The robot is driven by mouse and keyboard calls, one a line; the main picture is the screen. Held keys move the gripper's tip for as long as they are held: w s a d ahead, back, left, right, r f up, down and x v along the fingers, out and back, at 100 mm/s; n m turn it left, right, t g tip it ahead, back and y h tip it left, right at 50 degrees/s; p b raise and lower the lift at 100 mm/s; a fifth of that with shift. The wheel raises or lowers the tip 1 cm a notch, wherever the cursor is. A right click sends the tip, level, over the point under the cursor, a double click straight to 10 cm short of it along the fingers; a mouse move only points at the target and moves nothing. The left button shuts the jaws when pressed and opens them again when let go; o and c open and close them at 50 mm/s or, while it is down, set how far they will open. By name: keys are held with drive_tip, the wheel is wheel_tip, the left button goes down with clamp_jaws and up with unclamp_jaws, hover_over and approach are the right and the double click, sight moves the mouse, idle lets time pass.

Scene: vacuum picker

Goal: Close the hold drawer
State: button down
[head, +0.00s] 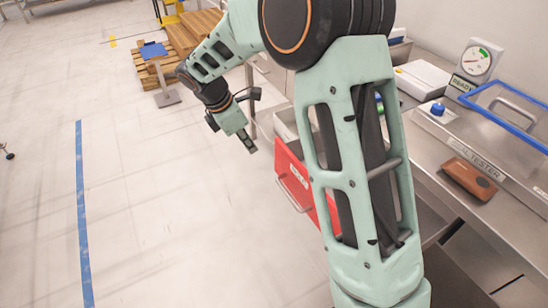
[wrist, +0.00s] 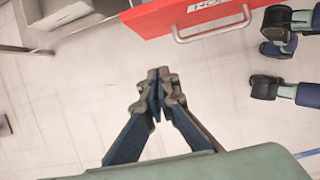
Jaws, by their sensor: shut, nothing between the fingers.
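The hold drawer has a red front (head: 291,172) with a white label and a metal bar handle (head: 293,195). It stands out from under the steel counter, and part of its grey box (head: 285,124) shows behind the front. My arm hides its right part in the head view. My gripper (head: 250,146) is shut and empty, to the left of the drawer and apart from it. In the wrist view my fingertips (wrist: 160,88) are together, below the red front (wrist: 160,17) and to the lower left of the handle (wrist: 213,30), touching neither.
The steel counter (head: 419,158) on the right holds a tester with a round gauge (head: 477,60), a blue-rimmed clear bin (head: 506,108) and a brown object (head: 468,178). A wooden pallet (head: 150,72) stands at the back. The floor (head: 180,210) left of the drawer is clear, with blue tape (head: 82,210).

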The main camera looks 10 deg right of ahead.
sight(281, 165)
drive_tip(key=w+d+f+b, duration=0.1)
drive_tip(key=w+d+f, duration=0.1)
drive_tip(key=d+f, duration=0.5)
drive_tip(key=shift+f, duration=1.4)
drive_tip(key=shift+w+d, duration=0.3)
drive_tip(key=shift+d, duration=0.25)
drive_tip(key=w+d+p, duration=0.2)
drive_tip(key=w+d, duration=0.1)
drive_tip(key=d, duration=0.5)
drive_tip(key=w+d+p, duration=0.2)
drive_tip(key=w+d, duration=0.1)
drive_tip(key=d, duration=0.5)
drive_tip(key=w+d+p, duration=0.3)
drive_tip(key=w+d, duration=0.1)
drive_tip(key=d, duration=0.4)
drive_tip(key=shift+w+d+r, duration=0.1)
drive_tip(key=shift+d, duration=0.25)
